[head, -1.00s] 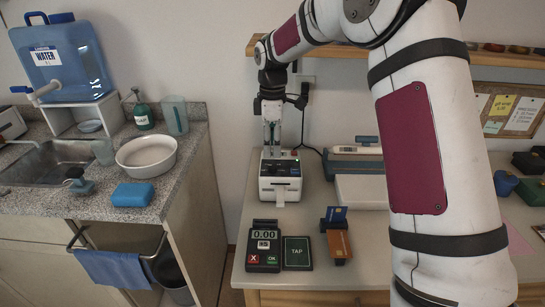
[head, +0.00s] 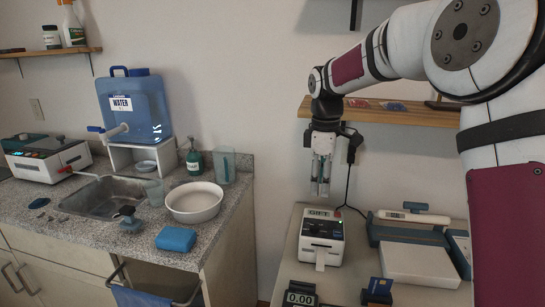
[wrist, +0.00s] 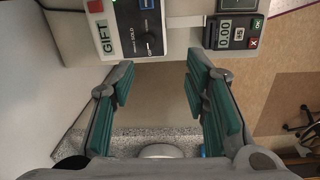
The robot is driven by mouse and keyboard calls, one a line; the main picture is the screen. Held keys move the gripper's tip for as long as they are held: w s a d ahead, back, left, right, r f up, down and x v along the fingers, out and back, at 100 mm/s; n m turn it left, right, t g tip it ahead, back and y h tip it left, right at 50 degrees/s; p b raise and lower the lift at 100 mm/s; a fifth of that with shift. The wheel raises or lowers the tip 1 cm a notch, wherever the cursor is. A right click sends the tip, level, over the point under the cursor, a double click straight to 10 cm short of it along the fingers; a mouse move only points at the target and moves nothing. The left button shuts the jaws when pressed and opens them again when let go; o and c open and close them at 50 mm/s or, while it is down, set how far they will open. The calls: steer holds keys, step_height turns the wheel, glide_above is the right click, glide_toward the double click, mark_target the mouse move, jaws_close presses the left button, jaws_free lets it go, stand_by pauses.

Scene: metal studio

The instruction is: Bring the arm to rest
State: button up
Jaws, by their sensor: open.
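My gripper (head: 320,188) hangs pointing down on my arm in the head view, a little above a small white printer-like device (head: 321,250). Its two fingers are apart with nothing between them. In the wrist view the green-padded fingers of my gripper (wrist: 161,85) are spread wide, with bare surface showing between them. The device's front with a GIFT label and a dark knob panel (wrist: 146,32) lies beyond the left finger.
A card terminal (head: 299,299) stands in front of the device; it also shows in the wrist view (wrist: 229,32). A flat scale (head: 420,266) is to the right. A wooden shelf (head: 380,113) runs behind my arm. The sink counter (head: 215,230) is left, across a gap.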

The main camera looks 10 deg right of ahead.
steer(key=s+r+m+t+p, duration=0.1)
steer(key=s+r+m, duration=0.2)
steer(key=s+r, duration=0.55)
steer(key=s+m+t+p, duration=0.3)
steer(key=s+m, duration=0.7)
steer(key=s, duration=2)
steer(key=shift+d+f+p, duration=0.25)
steer(key=shift+p, duration=0.1)
